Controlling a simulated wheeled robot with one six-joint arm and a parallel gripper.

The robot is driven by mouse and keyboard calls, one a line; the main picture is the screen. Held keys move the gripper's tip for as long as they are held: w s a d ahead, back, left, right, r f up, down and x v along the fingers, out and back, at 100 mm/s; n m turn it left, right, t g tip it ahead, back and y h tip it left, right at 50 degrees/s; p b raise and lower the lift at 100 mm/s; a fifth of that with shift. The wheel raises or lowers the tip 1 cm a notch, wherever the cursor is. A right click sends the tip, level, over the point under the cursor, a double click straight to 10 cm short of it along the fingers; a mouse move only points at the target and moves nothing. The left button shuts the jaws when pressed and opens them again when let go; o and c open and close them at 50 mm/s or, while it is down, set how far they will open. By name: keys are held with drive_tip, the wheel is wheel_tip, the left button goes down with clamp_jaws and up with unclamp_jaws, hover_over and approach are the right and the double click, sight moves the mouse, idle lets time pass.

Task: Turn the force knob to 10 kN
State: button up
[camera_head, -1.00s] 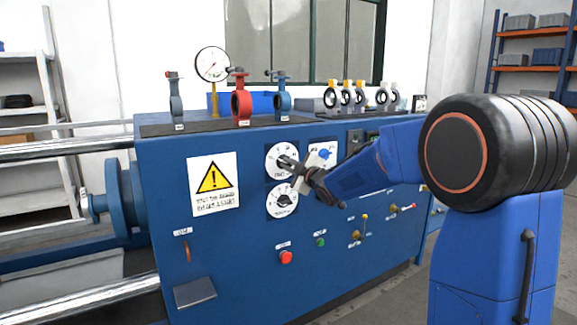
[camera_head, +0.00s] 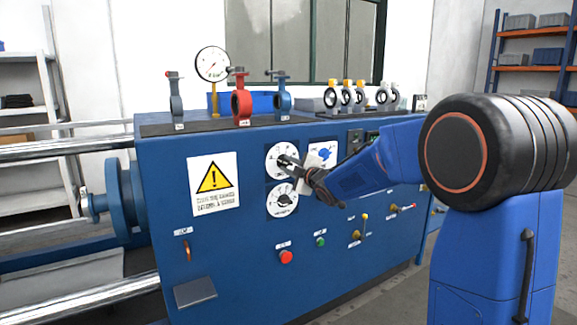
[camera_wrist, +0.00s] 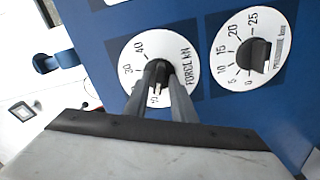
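The force dial is a white disc marked FORCE kN, with 30 and 40 legible, in the wrist view (camera_wrist: 186,62). In the head view it is the upper dial (camera_head: 271,161) on the blue cabinet. Its black force knob (camera_wrist: 158,68) sits at the dial's middle, between the tips of my gripper (camera_wrist: 158,76). The fingers close in on it from both sides, with a pale strip of dial showing between them. The fingers hide part of the scale, so I cannot read the setting. In the head view my gripper (camera_head: 290,163) reaches the dial from the right.
The pressure dial, with its own black knob (camera_wrist: 256,54), lies beside the force dial; in the head view it is the lower dial (camera_head: 283,207). A dial with a blue knob (camera_head: 323,154) is close to my wrist. A red button (camera_head: 286,257) is below.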

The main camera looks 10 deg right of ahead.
idle(0.3)
drive_tip(key=v, duration=1.7)
drive_tip(key=shift+s, duration=0.15)
drive_tip(key=shift+s+d+r, duration=0.1)
drive_tip(key=shift+d, duration=0.05)
drive_tip(key=s+d+f+m+g+h, duration=0.25)
drive_tip(key=s+f+m+h, duration=0.2)
drive_tip(key=s, duration=0.35)
drive_tip(key=s+d+f+m+g+h, duration=0.2)
drive_tip(key=s+d+f+m+h, duration=0.15)
drive_tip(key=s+m, duration=0.3)
drive_tip(key=s+a+f+m+g+y, duration=0.1)
drive_tip(key=s+a+f+m+g, duration=0.1)
drive_tip(key=s, duration=1)
drive_tip(key=s+a+f+m+g+y, duration=0.1)
drive_tip(key=s+f+m+g, duration=0.3)
drive_tip(key=s, duration=0.9)
wheel_tip(320, 180, down, 5)
drive_tip(key=shift+a+r+g, duration=0.1)
drive_tip(key=shift+a+g, duration=0.6)
drive_tip(key=shift+g, duration=0.25)
drive_tip(key=shift+s, duration=0.1)
